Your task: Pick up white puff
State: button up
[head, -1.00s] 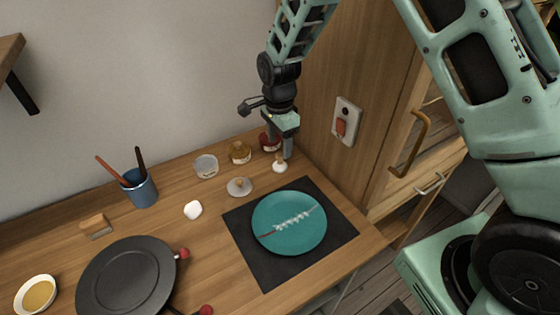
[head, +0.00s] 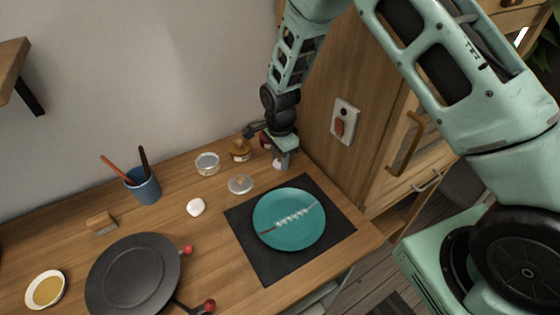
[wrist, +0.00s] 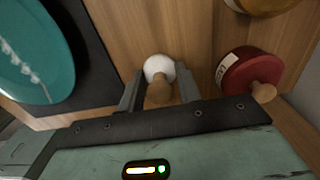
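The white puff, a white ball with a wooden knob on top, shows in the wrist view (wrist: 158,70). It stands on the wooden counter, knob toward the camera. My gripper (wrist: 160,88) is open right above it, one finger on each side of the knob. I cannot tell whether the fingers touch it. In the head view my gripper (head: 281,163) points down at the back right of the counter and hides most of the puff.
A red-lidded jar (wrist: 250,72) with a wooden knob stands close to the right finger. A teal plate (head: 289,219) lies on a dark mat (head: 340,222). A glass jar (head: 207,164), a lid (head: 240,184) and a white lump (head: 195,207) lie left. The wooden cabinet (head: 330,85) rises at the right.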

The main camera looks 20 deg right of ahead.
jog(key=c, duration=0.4)
notch_tip(320, 180, up, 10)
jog(key=shift+r+b, duration=0.1)
jog(key=shift+b, duration=1.1)
jog(key=shift+o, duration=0.6)
